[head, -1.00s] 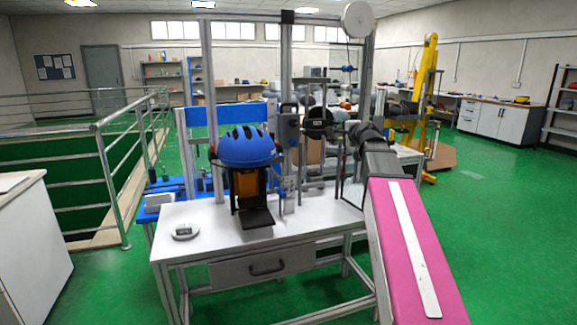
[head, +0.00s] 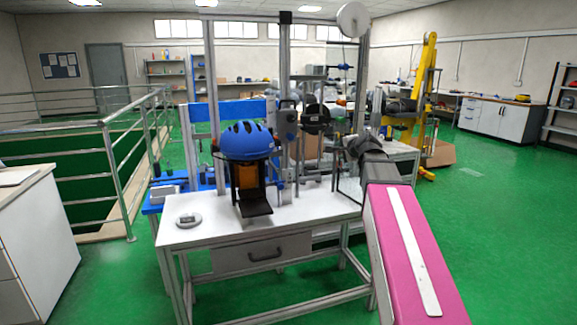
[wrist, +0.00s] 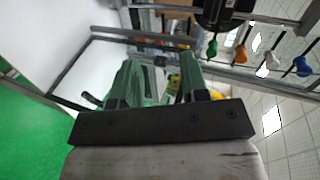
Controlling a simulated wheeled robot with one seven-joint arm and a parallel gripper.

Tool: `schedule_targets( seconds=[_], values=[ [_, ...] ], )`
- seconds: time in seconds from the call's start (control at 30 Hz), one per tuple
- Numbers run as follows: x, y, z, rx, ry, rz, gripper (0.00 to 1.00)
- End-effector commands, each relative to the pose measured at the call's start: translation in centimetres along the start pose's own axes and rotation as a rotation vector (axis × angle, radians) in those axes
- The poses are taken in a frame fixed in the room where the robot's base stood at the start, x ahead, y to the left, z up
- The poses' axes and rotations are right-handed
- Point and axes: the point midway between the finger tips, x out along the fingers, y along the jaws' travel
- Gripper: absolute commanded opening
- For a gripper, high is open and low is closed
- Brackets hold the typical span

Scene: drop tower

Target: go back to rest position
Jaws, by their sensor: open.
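My gripper shows in the wrist view (wrist: 158,80), with two green fingers apart and nothing between them. In the head view my pink arm reaches from the lower right toward the right side of the drop tower (head: 284,90), and the gripper itself cannot be made out there. A blue helmet (head: 247,140) sits on the tower's black and orange stand, on the white table (head: 210,240). The gripper is apart from the helmet, to its right.
A small round grey device (head: 188,220) lies on the table's left part. A metal railing (head: 122,170) stands at left beside a white cabinet (head: 35,240). In the wrist view, several coloured knobs (wrist: 240,54) are near the gripper's right. Green floor is clear at right.

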Motion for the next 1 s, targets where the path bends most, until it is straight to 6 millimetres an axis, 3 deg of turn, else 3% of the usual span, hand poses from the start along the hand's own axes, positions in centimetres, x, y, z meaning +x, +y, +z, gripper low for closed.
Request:
schedule_targets(
  seconds=[0.27,0.53,0.8,1.0],
  values=[
    [1.1,8.3,3.1,-0.161,-0.068,0.175,0.41],
    [0.7,21.5,8.2,-0.430,-0.233,0.454,0.41],
    [-2.7,33.8,12.8,-0.689,-0.462,0.720,0.41],
    [-6.4,41.1,15.5,-0.851,-0.650,0.887,0.41]
  ],
)
